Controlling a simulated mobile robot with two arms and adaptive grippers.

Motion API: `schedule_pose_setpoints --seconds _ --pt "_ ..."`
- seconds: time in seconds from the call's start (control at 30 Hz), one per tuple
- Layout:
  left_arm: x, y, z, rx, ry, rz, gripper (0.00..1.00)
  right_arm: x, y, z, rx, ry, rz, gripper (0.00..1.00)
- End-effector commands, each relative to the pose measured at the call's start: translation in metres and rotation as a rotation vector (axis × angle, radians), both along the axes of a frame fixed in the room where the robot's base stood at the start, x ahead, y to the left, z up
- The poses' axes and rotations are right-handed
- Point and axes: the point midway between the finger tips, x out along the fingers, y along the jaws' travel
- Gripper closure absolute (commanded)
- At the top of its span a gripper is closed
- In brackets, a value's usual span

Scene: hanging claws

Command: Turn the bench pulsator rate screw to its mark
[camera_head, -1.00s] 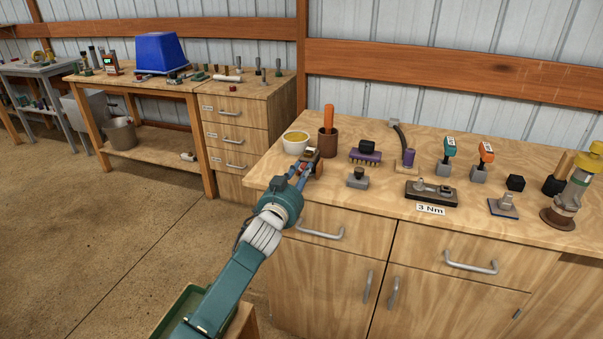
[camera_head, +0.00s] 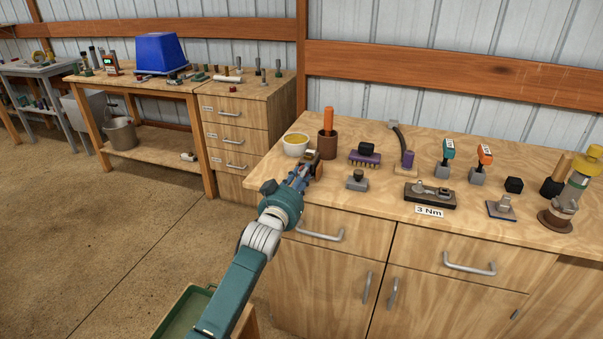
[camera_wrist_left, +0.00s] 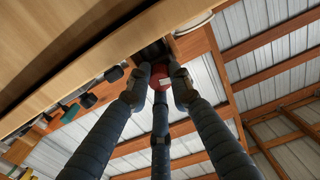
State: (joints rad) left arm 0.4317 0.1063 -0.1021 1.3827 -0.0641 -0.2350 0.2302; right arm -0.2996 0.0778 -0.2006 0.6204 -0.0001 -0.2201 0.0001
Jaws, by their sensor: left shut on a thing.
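My left gripper (camera_head: 310,168) reaches the front left corner of the wooden bench top. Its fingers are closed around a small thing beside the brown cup. In the left wrist view the dark fingers (camera_wrist_left: 158,84) close on a round red part with a small pale mark (camera_wrist_left: 161,83), in front of a dark block (camera_wrist_left: 152,52). This red part looks like the rate screw, and the block like the pulsator. In the head view only a small brown piece of the block (camera_head: 311,155) shows; my fingers hide the screw. My right gripper is out of view.
Close by stand a white bowl (camera_head: 295,149) with yellow content and a brown cup (camera_head: 328,151) with an orange handle. To the right are a purple brush-like thing (camera_head: 364,160), a grey block (camera_head: 357,184) and a dark fixture labelled 3 Nm (camera_head: 412,198).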

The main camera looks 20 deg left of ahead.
Motion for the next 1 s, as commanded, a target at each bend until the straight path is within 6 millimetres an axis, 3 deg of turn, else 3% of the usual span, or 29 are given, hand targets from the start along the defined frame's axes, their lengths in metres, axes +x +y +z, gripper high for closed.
schedule_pose_setpoints --seconds 1.0 --pt "-0.001 -0.004 -0.005 -0.894 0.043 -0.001 1.00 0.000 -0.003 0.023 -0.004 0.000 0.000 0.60"
